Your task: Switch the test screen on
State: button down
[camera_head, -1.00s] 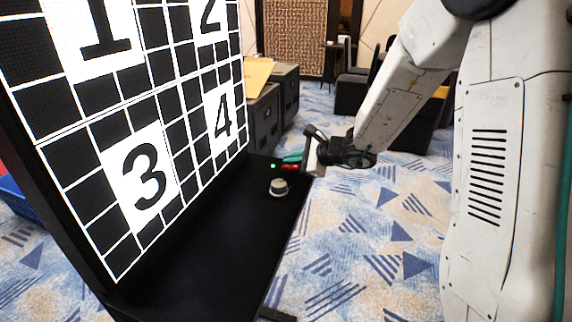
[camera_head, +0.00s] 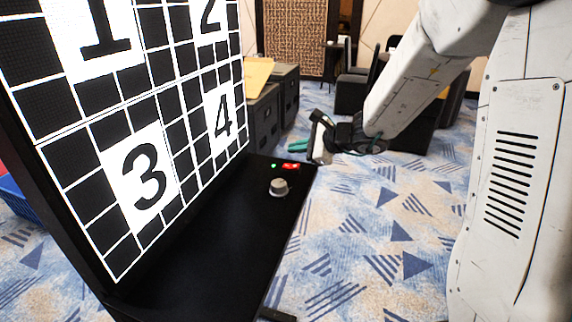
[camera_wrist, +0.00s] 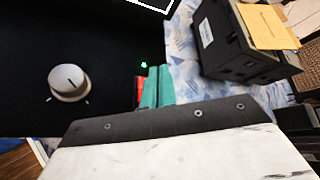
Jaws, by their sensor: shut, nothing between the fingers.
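The test screen (camera_head: 190,110) stands at the left in the head view, lit with a white grid and large numbers 1 to 4. On its black base are a round grey knob (camera_head: 279,187), a red switch (camera_head: 291,166) and a small green light (camera_head: 273,166). The wrist view also shows the knob (camera_wrist: 69,83), the glowing green light (camera_wrist: 144,65) and part of the red switch (camera_wrist: 139,92), which the fingers partly cover. My gripper (camera_head: 298,146) has teal fingers, shut and empty, just beyond the switch and seemingly apart from it; they also show in the wrist view (camera_wrist: 157,86).
Dark cases (camera_head: 276,105) with a yellow folder (camera_head: 258,75) on top stand behind the screen. Dark chairs (camera_head: 365,92) stand farther back. Patterned carpet (camera_head: 365,230) lies open to the right of the base.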

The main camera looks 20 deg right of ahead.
jog(key=shift+s+d+r, duration=0.15)
jog(key=shift+r, duration=0.45)
jog(key=shift+s+d+r, duration=0.1)
jog(key=shift+d+r, duration=0.05)
jog(key=shift+r, duration=0.45)
jog(key=s+a+n+g, duration=0.1)
jog(key=s, duration=0.1)
jog(key=s+a+f+n+g, duration=0.1)
jog(key=s+n, duration=0.1)
jog(key=s+a+n+g+y, duration=0.1)
jog(key=s, duration=0.1)
jog(key=shift+s+a+f+n+g, duration=0.1)
jog(key=shift+s+f+n+g, duration=0.05)
jog(key=shift+f+n+g, duration=0.2)
jog(key=s+a+r+n+g+h, duration=0.2)
jog(key=s+n+g, duration=0.45)
jog(key=s, duration=0.85)
jog(key=s+d+r+n+t+h, duration=0.1)
jog(key=s+d+r+n+h, duration=0.1)
jog(key=s, duration=0.5)
jog(key=s+d+r+n+h, duration=0.2)
jog(key=s+d+n+h, duration=0.3)
jog(key=s+n, duration=0.2)
jog(key=shift+s+r+t, duration=0.25)
jog(key=shift+s+t, duration=0.15)
jog(key=shift+s, duration=0.35)
